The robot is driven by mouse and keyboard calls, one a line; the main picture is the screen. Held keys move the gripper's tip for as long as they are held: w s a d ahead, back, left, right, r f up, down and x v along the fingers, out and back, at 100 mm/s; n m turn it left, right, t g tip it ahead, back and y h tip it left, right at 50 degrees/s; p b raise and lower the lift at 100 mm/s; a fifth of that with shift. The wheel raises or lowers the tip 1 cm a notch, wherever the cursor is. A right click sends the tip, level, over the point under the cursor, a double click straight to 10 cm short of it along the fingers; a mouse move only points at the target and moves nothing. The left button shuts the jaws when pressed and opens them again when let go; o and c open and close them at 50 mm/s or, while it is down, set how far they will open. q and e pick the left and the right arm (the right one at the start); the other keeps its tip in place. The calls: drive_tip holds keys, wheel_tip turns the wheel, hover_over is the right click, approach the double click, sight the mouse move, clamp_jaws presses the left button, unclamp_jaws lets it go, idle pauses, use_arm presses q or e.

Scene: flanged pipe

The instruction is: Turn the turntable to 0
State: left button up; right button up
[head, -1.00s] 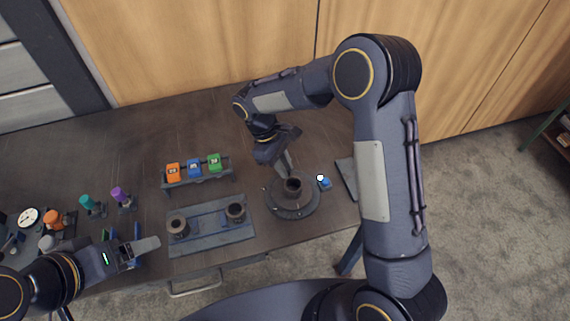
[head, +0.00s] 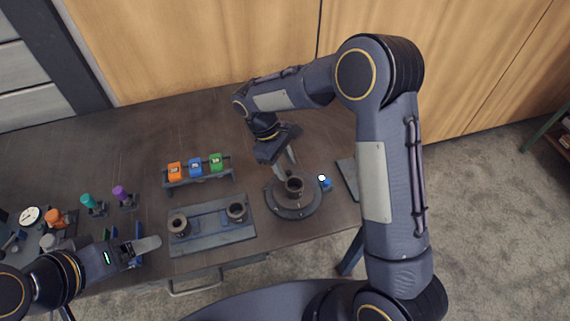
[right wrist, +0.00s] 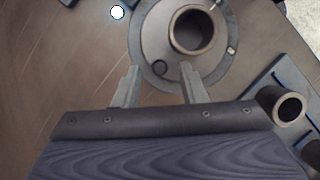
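The turntable is a round dark grey disc (head: 311,206) on the right part of the table, with an upright flanged pipe (head: 294,187) at its middle. In the right wrist view the disc (right wrist: 221,66) shows a small dark round spot (right wrist: 158,68) near its rim, and the pipe (right wrist: 193,29) is seen from above. My right gripper (head: 282,164) is over the far side of the disc. In the right wrist view its fingers (right wrist: 159,75) are spread apart on either side of the dark spot, with nothing held. My left gripper (head: 142,251) is at the table's front left, its opening unclear.
A grey plate with two pipe pieces (head: 210,230) lies to the left. Behind it is a rack (head: 200,181) with orange, blue and green blocks. The table's back is clear.

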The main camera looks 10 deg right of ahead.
drive_tip(key=v, duration=0.7)
drive_tip(key=shift+r+b, duration=0.2)
drive_tip(key=shift+b, duration=0.15)
drive_tip(key=shift+a, duration=0.1)
